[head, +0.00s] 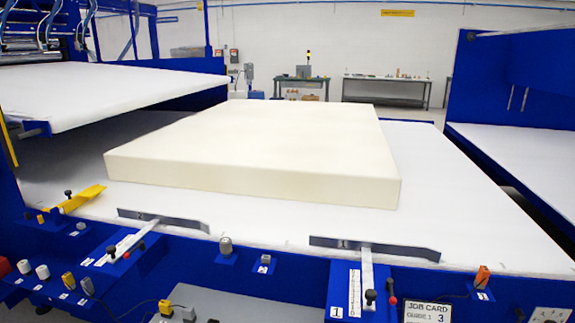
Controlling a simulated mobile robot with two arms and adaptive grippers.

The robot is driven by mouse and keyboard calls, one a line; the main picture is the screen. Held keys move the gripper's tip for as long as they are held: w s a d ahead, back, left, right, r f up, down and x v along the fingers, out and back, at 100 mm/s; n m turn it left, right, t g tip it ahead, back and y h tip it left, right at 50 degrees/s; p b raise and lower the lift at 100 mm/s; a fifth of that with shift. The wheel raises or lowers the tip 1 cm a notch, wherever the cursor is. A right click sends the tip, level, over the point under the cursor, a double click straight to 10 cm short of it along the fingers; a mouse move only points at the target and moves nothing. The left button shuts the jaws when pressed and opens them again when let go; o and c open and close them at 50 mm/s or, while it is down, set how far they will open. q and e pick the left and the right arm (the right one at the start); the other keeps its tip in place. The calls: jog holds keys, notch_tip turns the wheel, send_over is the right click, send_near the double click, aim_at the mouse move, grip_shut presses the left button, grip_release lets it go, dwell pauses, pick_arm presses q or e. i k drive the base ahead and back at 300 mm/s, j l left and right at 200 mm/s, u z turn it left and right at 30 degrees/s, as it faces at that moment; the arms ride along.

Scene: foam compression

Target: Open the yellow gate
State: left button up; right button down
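A yellow flat piece (78,199), which looks like the yellow gate, lies at a slant on the left front edge of the white table (470,230). A small black knob (68,194) shows beside it. I cannot tell from this view whether the gate is open or shut. A thin yellow bar (7,142) also shows upright at the far left edge. Neither of my grippers is in view.
A large cream foam block (250,150) lies on the white table. Two dark metal guides (163,220) (375,247) with scales stand along its front edge. The blue front panel (290,290) carries several knobs. A raised white platform (100,90) is at the left.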

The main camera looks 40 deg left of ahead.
aim_at(72, 203)
jog(key=u, duration=2.6)
jog(key=z, duration=0.45)
jog(key=i+j, duration=0.05)
